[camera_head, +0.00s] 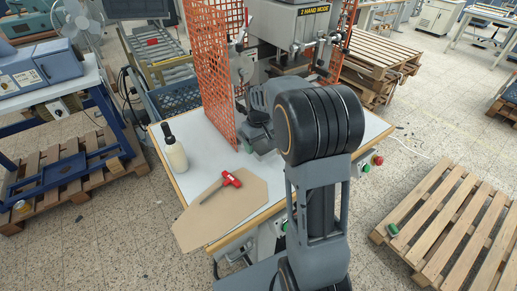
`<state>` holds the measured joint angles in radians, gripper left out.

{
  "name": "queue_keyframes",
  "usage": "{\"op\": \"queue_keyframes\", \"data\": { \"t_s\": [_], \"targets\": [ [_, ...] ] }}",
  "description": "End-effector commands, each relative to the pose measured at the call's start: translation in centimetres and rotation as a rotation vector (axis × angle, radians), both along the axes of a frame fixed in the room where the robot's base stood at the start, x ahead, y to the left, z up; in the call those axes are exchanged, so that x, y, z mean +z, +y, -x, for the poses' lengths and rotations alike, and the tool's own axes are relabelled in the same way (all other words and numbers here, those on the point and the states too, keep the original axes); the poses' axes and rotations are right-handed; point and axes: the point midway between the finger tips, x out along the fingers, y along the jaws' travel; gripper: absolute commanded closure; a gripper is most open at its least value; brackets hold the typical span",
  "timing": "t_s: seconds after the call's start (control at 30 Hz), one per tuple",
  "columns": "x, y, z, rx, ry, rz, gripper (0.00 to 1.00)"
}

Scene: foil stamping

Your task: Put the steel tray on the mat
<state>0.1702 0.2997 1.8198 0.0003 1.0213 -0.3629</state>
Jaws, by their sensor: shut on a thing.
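The brown, flat, many-sided sheet (208,222), which looks like the mat, lies at the near left of the white-topped press table. A red-headed hammer (224,184) lies partly across its far edge. I cannot make out the steel tray. My arm reaches over the table toward the press, and its large dark joint covers the middle of the view. My wrist is partly visible at the left of that joint, beside the orange mesh. My gripper's fingers are hidden behind my arm, and so is anything between them.
A white bottle with a black top (175,153) stands left of the sheet. An orange mesh guard (212,65) and the press (290,30) stand at the table's back. Wooden pallets (450,225) lie at the right. The tabletop between bottle and hammer is clear.

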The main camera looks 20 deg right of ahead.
Motion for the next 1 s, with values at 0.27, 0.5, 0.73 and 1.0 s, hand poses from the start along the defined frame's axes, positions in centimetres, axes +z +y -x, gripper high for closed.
{"op": "queue_keyframes", "data": {
  "t_s": [0.27, 0.5, 0.73, 1.0],
  "targets": [
    [-2.5, 0.0, 0.1, 0.0, 0.004, 0.0, 0.54],
    [-4.1, 0.1, -0.4, 0.0, 0.0, 0.0, 0.54],
    [-4.3, 0.1, -0.4, 0.0, -0.001, 0.0, 0.54],
    [-4.6, 0.1, -0.3, 0.0, 0.0, 0.0, 0.17]
  ]
}}
